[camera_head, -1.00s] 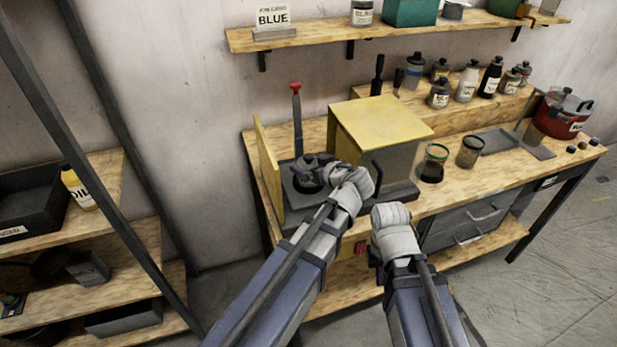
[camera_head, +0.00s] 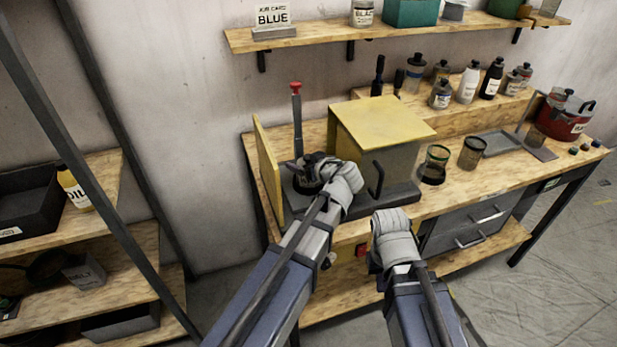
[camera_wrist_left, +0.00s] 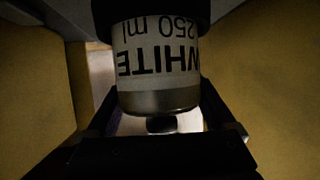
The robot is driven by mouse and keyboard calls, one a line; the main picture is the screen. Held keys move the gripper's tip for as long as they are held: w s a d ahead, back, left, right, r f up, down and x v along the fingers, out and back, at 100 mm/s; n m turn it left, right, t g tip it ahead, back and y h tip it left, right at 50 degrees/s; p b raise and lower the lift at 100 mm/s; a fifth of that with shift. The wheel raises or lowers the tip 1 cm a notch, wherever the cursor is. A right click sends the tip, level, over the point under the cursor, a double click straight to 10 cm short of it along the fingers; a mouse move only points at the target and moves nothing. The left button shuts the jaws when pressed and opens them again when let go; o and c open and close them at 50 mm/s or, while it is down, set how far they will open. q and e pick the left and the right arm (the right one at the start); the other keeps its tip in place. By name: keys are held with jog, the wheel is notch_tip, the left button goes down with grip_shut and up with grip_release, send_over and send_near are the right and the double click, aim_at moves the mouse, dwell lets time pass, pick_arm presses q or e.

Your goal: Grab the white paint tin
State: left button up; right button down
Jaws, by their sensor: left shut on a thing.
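The white paint tin (camera_wrist_left: 158,50) fills the upper middle of the left wrist view, its label reading WHITE 250 ml upside down. My left gripper (camera_head: 309,173) is shut on it, with a dark finger on either side. In the head view this gripper is at the open left side of the yellow box (camera_head: 385,122), beside its open door (camera_head: 267,165), and I cannot make out the tin there. My right gripper (camera_head: 390,235) is in front of the bench, apart from everything; its fingers are hidden by the wrist.
A red-knobbed lever (camera_head: 296,120) rises behind my left gripper. Glass jars (camera_head: 435,165) stand right of the box, several bottles (camera_head: 467,82) on the riser behind. A red pot (camera_head: 565,115) stands far right. A shelf rack (camera_head: 95,230) is at left.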

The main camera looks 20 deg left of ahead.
pick_arm(q)
jog(key=c, duration=0.7)
jog(key=shift+r, duration=0.2)
notch_tip(320, 180, up, 10)
jog(key=p, duration=1)
jog(key=shift+f, duration=0.15)
